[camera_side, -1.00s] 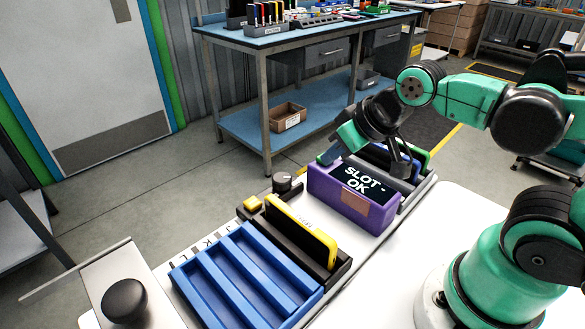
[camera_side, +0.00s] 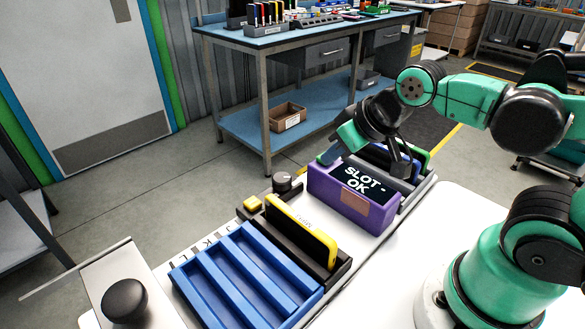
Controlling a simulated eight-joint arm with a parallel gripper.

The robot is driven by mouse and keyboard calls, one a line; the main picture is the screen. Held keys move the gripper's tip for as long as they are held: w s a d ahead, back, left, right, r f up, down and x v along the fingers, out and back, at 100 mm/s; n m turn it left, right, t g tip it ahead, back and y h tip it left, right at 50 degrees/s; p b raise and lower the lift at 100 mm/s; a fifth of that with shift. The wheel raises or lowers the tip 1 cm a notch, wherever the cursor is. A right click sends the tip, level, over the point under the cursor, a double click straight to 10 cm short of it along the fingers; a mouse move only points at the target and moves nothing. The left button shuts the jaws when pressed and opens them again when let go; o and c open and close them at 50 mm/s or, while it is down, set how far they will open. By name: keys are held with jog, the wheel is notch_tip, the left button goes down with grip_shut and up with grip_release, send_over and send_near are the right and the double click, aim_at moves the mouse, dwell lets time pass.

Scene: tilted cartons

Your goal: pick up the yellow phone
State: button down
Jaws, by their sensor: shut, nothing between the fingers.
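The yellow phone (camera_side: 303,231) stands on its long edge, leaning a little, in a black slotted holder (camera_side: 341,268) on the white table. Its yellow rim and dark face show. My gripper (camera_side: 408,172) is up and to the right of the phone, behind the purple box (camera_side: 350,197) that carries a "SLOT - OK" display. It is over a row of dark, blue and green upright pieces (camera_side: 413,156), well apart from the yellow phone. The fingers are small and partly hidden; they look shut and empty.
A blue rack with empty slots (camera_side: 203,283) lies in front of the phone's holder. A metal plate with a round black knob (camera_side: 125,300) is at lower left. White table is bare to the right.

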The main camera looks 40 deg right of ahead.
aim_at(298, 217)
jog(key=c, duration=0.7)
grip_release()
jog(key=shift+o, duration=0.2)
jog(key=a+f+g, duration=0.1)
jog(key=a+g, duration=0.1)
jog(key=a+f+g, duration=0.1)
jog(key=a+g, duration=0.1)
jog(key=a+f+g, duration=0.2)
jog(key=shift+w+a+f+g, duration=0.1)
jog(key=shift+w+a+g, duration=0.2)
jog(key=shift+a, duration=0.05)
jog(key=shift+a+f, duration=0.2)
jog(key=shift+s+a+f+g, duration=0.1)
jog(key=shift+f+g, duration=0.2)
jog(key=shift+f, duration=2.6)
